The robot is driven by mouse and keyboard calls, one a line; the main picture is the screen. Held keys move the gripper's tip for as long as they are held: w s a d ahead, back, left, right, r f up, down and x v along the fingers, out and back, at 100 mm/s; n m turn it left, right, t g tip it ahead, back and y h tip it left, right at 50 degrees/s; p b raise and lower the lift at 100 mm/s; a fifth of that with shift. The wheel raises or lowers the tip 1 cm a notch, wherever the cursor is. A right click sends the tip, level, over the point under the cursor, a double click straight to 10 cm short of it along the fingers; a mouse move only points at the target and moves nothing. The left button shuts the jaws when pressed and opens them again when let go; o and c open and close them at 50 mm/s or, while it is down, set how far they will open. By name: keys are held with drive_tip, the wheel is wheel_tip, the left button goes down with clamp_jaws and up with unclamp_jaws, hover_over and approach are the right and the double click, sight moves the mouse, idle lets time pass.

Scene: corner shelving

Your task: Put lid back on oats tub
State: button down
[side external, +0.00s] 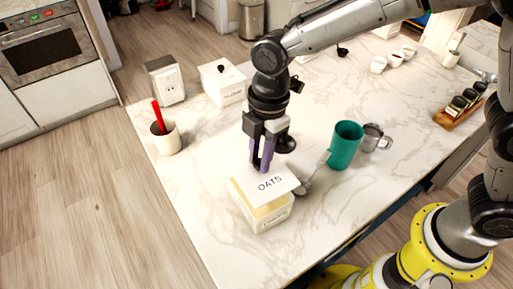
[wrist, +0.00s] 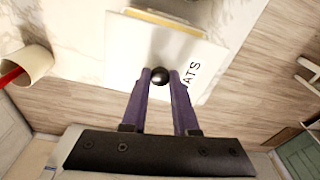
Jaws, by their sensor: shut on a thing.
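The oats tub (side external: 264,218) is a cream box with a yellowish band near its top, standing on the marble counter. Its white square lid (side external: 264,184), marked OATS, is over the tub's top and covers much of it. My gripper (side external: 262,167) points down and is shut on the lid's round black knob (wrist: 160,76). In the wrist view the lid (wrist: 190,55) is offset from the tub, whose edge (wrist: 165,17) shows past the lid at the top. I cannot tell whether the lid touches the tub.
A metal scoop (side external: 305,187) lies close to the tub's right. A teal cup (side external: 345,146) and a metal mug (side external: 374,138) stand further right. A white cup (side external: 166,139) with a red utensil stands at the left edge. A white canister (side external: 222,83) is behind. Counter in front is clear.

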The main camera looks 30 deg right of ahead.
drive_tip(key=shift+f, duration=2.5)
drive_tip(key=shift+f, duration=0.15)
idle(0.4)
drive_tip(key=shift+c, duration=0.6)
unclamp_jaws()
drive_tip(key=shift+r, duration=3.5)
